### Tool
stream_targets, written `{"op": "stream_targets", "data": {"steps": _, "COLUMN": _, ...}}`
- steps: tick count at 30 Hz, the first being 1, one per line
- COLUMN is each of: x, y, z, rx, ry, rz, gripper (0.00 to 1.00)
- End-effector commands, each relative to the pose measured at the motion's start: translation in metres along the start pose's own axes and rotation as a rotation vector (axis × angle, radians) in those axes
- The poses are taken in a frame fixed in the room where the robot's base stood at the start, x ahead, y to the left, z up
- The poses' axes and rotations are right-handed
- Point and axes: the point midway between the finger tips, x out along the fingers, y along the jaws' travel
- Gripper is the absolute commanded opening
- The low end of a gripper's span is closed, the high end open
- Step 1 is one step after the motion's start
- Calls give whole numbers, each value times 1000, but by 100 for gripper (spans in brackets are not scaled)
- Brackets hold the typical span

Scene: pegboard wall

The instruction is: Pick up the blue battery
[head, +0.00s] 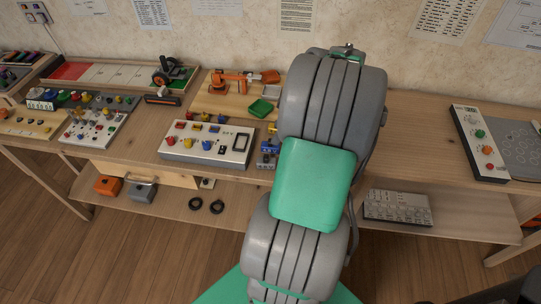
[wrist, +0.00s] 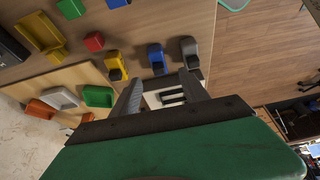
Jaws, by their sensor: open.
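In the wrist view a small blue block with a dark end (wrist: 157,58), which looks like the blue battery, stands on the wooden table between a yellow one (wrist: 116,66) and a grey one (wrist: 190,52). In the head view a blue piece (head: 268,147) shows just left of my arm, partly hidden by it. My gripper (wrist: 163,88) is open, its two fingers spread apart with nothing held. The blue block lies just beyond the fingertips. A white piece with dark slots (wrist: 172,97) shows between the fingers. The head view hides my gripper behind my arm.
A panel with coloured knobs (head: 205,141) stands left of the blue piece. An orange toy arm (head: 240,82) and a green tray (head: 261,108) sit behind it on a wooden board. The table right of my arm is mostly clear up to another control panel (head: 480,140).

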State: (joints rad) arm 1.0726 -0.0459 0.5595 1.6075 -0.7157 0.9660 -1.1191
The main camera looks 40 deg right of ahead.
Motion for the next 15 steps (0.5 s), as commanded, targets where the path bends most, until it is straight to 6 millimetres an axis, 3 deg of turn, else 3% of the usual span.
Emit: {"op": "stream_targets", "data": {"steps": 15, "x": 73, "y": 2, "z": 2, "rx": -11, "ry": 5, "rz": 0, "gripper": 53}}
